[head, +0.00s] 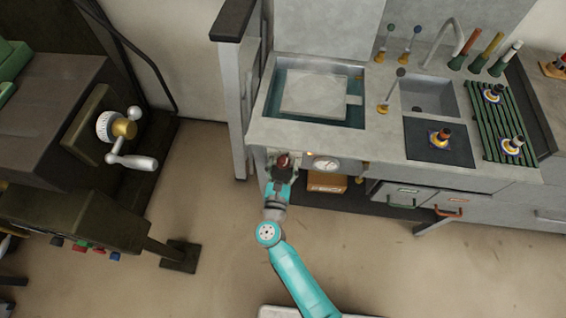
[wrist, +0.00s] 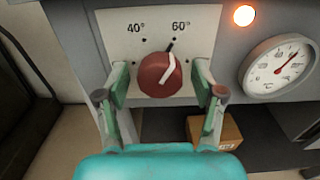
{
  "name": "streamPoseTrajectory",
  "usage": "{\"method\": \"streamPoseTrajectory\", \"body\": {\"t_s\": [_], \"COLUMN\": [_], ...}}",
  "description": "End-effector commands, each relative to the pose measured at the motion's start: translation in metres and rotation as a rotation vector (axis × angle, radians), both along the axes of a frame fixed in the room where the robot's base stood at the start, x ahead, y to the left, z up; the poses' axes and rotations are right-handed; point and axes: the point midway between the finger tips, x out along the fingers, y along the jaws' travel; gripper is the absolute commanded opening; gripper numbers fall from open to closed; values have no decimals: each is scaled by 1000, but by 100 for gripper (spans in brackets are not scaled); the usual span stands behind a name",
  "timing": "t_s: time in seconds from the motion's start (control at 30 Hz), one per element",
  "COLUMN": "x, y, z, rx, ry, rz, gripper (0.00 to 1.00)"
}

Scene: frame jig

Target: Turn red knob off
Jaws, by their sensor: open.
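The red knob (wrist: 158,76) sits on a pale dial plate (wrist: 118,24) marked 40° and 60°. Its white pointer line is tilted up and slightly right, towards the 60° side. In the head view the knob (head: 283,160) is on the counter's front, partly hidden by my gripper. My gripper (wrist: 161,88) is open, with one finger on each side of the knob. Whether either finger touches it cannot be told.
A lit orange lamp (wrist: 244,15) and a round gauge (wrist: 279,68) are right of the plate. A cardboard box (wrist: 214,132) lies below on the shelf. A water basin (head: 270,97) is set in the counter above. Open floor lies left of my arm.

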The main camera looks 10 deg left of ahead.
Motion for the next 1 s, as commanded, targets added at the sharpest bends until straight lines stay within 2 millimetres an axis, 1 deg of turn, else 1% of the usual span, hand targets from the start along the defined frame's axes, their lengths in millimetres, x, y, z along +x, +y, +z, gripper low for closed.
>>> {"method": "streamPoseTrajectory", "body": {"t_s": [0.1,0.33,0.37,0.4,0.47,0.5,0.6,0.87,1.0], "x": [4,5,5,5,5,4,4,5,5], "y": [0,0,0,0,0,0,0,0,0], "z": [0,0,0,0,0,0,0,0,0], "rx": [0,0,0,0,0,0,0,-17,-63], "ry": [0,0,0,0,0,0,0,1,2], "rz": [1,1,1,1,1,1,1,1,1], "gripper": [68,68,65,55,40,30,8,8,8]}}
